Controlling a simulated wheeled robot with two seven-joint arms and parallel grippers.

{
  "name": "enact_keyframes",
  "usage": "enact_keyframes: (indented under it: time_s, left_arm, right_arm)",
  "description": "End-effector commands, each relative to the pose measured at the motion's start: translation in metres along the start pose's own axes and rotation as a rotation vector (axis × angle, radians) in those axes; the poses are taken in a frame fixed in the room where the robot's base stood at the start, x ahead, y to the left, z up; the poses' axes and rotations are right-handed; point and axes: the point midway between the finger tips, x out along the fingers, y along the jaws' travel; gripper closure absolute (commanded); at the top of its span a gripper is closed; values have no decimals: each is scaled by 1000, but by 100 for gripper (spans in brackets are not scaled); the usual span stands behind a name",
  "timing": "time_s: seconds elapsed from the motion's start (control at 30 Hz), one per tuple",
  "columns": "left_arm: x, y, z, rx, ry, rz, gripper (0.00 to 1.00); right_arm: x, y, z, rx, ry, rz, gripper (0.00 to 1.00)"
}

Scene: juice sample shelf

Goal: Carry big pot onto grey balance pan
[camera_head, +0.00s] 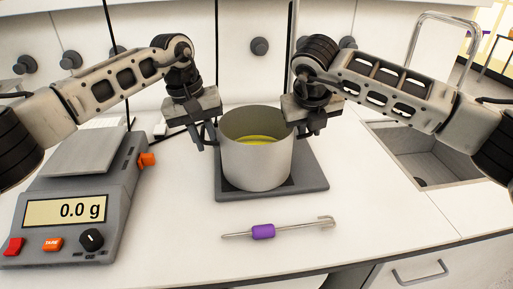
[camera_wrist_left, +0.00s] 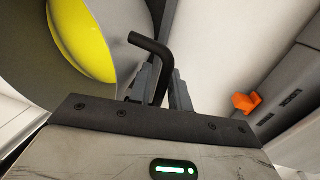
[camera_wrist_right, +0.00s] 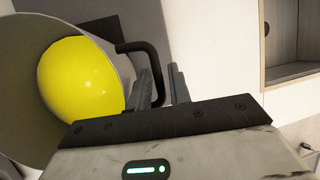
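The big metal pot (camera_head: 257,165) stands upright on a dark grey plate (camera_head: 310,178), with yellow liquid (camera_head: 258,140) inside. The balance with its grey pan (camera_head: 82,152) is at the left, and its display reads 0.0 g. My left gripper (camera_head: 208,138) is at the pot's left handle; in the left wrist view the black handle (camera_wrist_left: 152,48) lies between its spread fingers. My right gripper (camera_head: 304,130) is at the right handle; in the right wrist view that handle (camera_wrist_right: 140,46) runs between its fingers, with a gap to one finger. The pan is empty.
A rod with a purple grip (camera_head: 263,232) lies on the white bench in front of the pot. A sink (camera_head: 430,160) is at the right. The bench between balance and pot is clear. The balance's orange side knob (camera_head: 147,160) sticks out toward the pot.

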Motion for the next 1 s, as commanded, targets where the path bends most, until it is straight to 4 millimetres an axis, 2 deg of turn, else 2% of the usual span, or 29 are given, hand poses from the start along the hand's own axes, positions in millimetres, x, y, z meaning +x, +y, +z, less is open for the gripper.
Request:
enact_keyframes:
  time_s: [0.3,0.37,0.4,1.0]
  left_arm:
    - [2,0,0,0,0,0,81]
    - [2,0,0,0,0,0,97]
    - [2,0,0,0,0,0,100]
    - [1,0,0,-1,0,1,100]
  right_arm:
    - [2,0,0,-1,0,0,80]
    - [2,0,0,-1,0,0,97]
    - [2,0,0,-1,0,0,100]
    - [1,0,0,-1,-1,1,100]
